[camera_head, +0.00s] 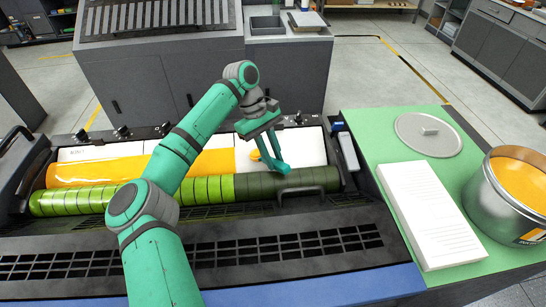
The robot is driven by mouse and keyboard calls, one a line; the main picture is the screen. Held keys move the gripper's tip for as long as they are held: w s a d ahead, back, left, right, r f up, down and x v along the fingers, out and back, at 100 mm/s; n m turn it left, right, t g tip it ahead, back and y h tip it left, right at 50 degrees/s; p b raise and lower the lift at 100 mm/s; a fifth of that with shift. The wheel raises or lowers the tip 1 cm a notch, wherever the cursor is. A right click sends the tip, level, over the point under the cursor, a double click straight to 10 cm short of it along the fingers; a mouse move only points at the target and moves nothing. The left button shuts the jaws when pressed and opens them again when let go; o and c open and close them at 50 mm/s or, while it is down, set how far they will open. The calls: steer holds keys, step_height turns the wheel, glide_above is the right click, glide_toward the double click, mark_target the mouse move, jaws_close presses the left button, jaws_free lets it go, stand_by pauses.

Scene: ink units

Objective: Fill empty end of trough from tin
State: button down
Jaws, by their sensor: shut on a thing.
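The trough (310,146) runs behind a long roller in the press. Yellow ink (100,172) fills its left and middle part. The right end is bare and pale. The roller is bright green with ink on the left and dark green (290,181) on the right. My gripper (273,163) is over the right end of the trough, close behind the roller. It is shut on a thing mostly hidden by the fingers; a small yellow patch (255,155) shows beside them. The open metal tin (508,202), holding yellow ink, stands at the far right.
A green-topped table (372,128) at the right carries a round grey lid (428,134) and a white paper stack (432,213). A pale block with a blue end (348,152) is at the trough's right edge. A grey cabinet (130,85) stands behind the press.

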steer(key=shift+r, duration=0.1)
step_height(320, 180, up, 10)
steer(key=shift+r, duration=0.2)
stand_by(0.6)
steer(key=shift+f, duration=0.1)
stand_by(0.5)
step_height(320, 180, down, 10)
steer(key=shift+f, duration=0.1)
stand_by(0.5)
stand_by(0.3)
step_height(320, 180, up, 10)
step_height(320, 180, down, 11)
steer(key=shift+r, duration=0.2)
step_height(320, 180, up, 5)
steer(key=shift+w+d, duration=0.2)
steer(key=shift+d, duration=0.8)
steer(key=shift+w+d, duration=0.15)
steer(key=shift+d, duration=0.85)
